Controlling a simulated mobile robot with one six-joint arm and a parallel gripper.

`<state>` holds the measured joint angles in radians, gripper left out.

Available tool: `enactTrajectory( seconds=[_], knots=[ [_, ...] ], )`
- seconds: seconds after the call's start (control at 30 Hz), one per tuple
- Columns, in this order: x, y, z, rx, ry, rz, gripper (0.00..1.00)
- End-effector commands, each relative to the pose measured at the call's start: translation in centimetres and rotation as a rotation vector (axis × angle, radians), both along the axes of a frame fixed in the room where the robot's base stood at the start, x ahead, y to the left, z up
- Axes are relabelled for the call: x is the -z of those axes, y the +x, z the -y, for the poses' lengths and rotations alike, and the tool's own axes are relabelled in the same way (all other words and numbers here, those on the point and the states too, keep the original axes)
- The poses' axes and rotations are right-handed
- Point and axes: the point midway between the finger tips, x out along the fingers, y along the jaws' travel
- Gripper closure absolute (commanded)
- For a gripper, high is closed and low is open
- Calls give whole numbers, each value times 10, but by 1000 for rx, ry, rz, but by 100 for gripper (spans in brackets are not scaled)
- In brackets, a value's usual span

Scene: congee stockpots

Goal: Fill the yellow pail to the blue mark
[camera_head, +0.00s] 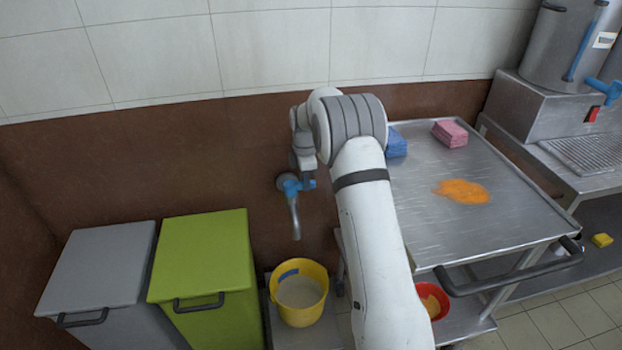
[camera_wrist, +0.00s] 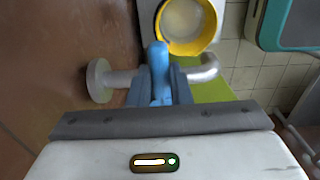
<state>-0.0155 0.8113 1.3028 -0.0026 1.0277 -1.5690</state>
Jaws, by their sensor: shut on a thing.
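The yellow pail (camera_head: 318,312) stands upright on a low grey base below the wall tap and also shows in the wrist view (camera_wrist: 212,44). Pale, cloudy-looking liquid (camera_head: 300,291) lies in it. The blue mark (camera_head: 289,273) is on its inner back wall and appears above the liquid surface. The metal tap spout (camera_head: 295,222) hangs down above the pail; I see no clear stream from it. My gripper (camera_head: 300,180) is at the tap, shut on the blue tap lever (camera_wrist: 158,58). The fingers hide part of the lever.
A grey bin (camera_head: 97,268) and a green bin (camera_head: 205,252) stand left of the pail. A steel cart (camera_head: 420,180) on the right holds blue and pink cloth stacks and an orange spill. A red bucket (camera_head: 444,303) is below. A steel urn (camera_head: 560,50) stands at right.

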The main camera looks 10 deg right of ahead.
Motion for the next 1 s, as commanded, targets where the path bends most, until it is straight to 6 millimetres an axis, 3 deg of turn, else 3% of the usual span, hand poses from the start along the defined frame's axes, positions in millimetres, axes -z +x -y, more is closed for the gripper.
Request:
enactTrajectory(
  seconds=[0.27,0.3,0.57,0.83,1.0],
  knots=[
    [-2,1,-7,-6,7,6,100],
    [-2,1,-7,-6,7,6,80],
    [-1,1,-4,-3,4,3,60],
    [-4,0,-3,-2,3,2,60],
    [-27,1,-3,-2,3,5,60]
  ],
)
